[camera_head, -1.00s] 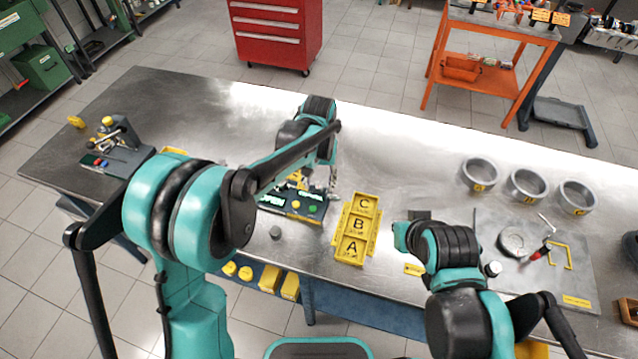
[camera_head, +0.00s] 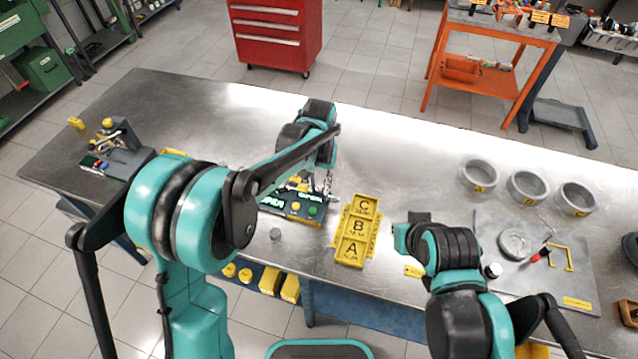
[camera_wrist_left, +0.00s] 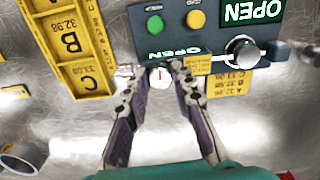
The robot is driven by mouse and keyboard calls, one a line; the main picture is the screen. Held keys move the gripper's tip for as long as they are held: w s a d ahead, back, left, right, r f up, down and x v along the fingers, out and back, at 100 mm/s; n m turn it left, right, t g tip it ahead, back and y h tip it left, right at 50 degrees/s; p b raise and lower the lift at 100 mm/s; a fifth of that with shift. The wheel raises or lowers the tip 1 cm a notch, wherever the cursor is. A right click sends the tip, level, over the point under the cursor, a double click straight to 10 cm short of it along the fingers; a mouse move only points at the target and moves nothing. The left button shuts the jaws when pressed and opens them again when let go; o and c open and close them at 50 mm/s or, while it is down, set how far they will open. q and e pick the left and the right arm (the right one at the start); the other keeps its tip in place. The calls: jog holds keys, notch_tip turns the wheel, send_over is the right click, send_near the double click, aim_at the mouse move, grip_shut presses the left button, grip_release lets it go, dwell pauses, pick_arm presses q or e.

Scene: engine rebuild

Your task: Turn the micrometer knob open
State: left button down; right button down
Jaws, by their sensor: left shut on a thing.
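The micrometer stand (camera_head: 292,209) is a dark block with green OPEN signs and green and yellow buttons, left of the table's middle. It also shows at the top of the left wrist view (camera_wrist_left: 180,45). My left gripper (camera_head: 318,190) is at its far right side, partly hidden by my arm. In the left wrist view its fingers (camera_wrist_left: 160,78) are shut around a small round white knob face with a red mark, the micrometer knob (camera_wrist_left: 160,76). A grey round knob (camera_wrist_left: 242,48) sits apart from them. My right gripper (camera_head: 405,238) is over the table; its fingers are hidden.
A yellow tray (camera_head: 343,247) marked A, B, C lies right of the stand. Several metal rings (camera_head: 527,185) stand at the right, behind a grey mat (camera_head: 580,270) with small tools. Another device (camera_head: 118,150) is at the far left. The table's back middle is clear.

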aim_at(319, 187)
pick_arm(q)
jog(key=shift+m, duration=2.4)
jog(key=c, duration=1.3)
grip_release()
notch_tip(319, 187, up, 12)
